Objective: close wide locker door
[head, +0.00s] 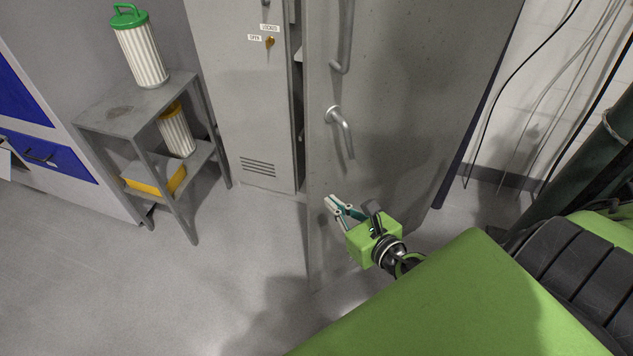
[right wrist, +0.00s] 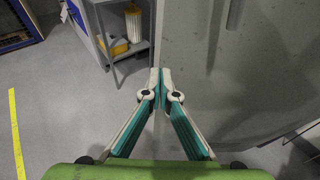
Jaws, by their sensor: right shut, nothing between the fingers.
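The wide grey locker door (head: 400,90) stands swung open in the head view, with a narrow dark gap between its left edge and the locker (head: 250,110). It carries a curved lever handle (head: 342,130) and a long vertical bar handle (head: 344,40). My right gripper (head: 333,204) is shut and empty, in front of the door's lower part below the lever. In the right wrist view the shut fingertips (right wrist: 160,72) overlap the door's vertical edge, and the door face (right wrist: 240,80) fills the right side. I cannot tell whether they touch it. My left gripper is not in view.
A grey metal stand (head: 130,110) with green-capped and yellow-capped filter cylinders stands left of the locker. A cabinet with blue drawers (head: 50,160) is at the far left. Cables (head: 500,100) hang at the right. The floor (head: 150,290) at the front left is clear.

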